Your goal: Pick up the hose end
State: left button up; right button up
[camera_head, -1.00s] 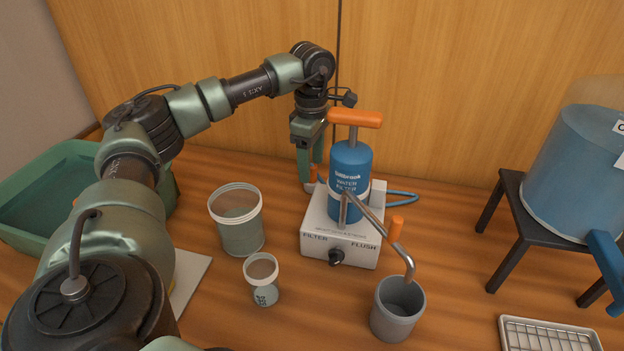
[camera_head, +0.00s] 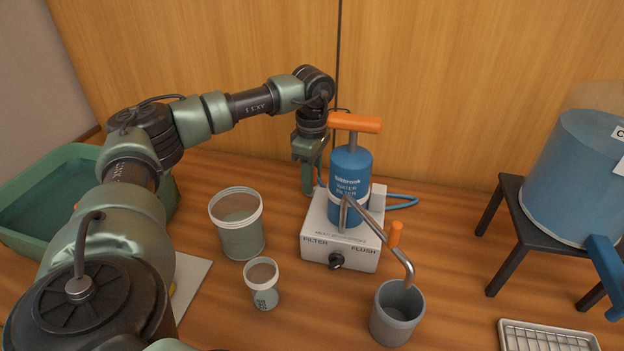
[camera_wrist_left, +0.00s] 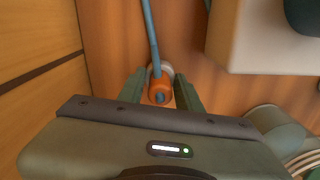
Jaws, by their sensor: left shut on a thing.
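The hose end (camera_wrist_left: 160,90) is an orange fitting with a pale collar on the blue hose (camera_wrist_left: 150,30), between my left fingers in the left wrist view. My left gripper (camera_wrist_left: 159,92) is shut on it. In the head view my left gripper (camera_head: 311,188) points down behind and left of the water filter (camera_head: 349,185). The hose end is hidden there by the gripper. The filter is a blue cylinder with an orange pump handle (camera_head: 354,123), on a white base (camera_head: 318,247). My right gripper is not in view.
A grey cup (camera_head: 397,325) sits under the spout. A green bin (camera_head: 50,200) is far left. A blue container (camera_head: 580,180) rests on a dark stand at right. The wooden wall is close behind.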

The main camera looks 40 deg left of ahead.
pick_arm(q)
notch_tip(320, 180, up, 20)
jog(key=p, duration=0.1)
dwell(0.4)
dwell(0.3)
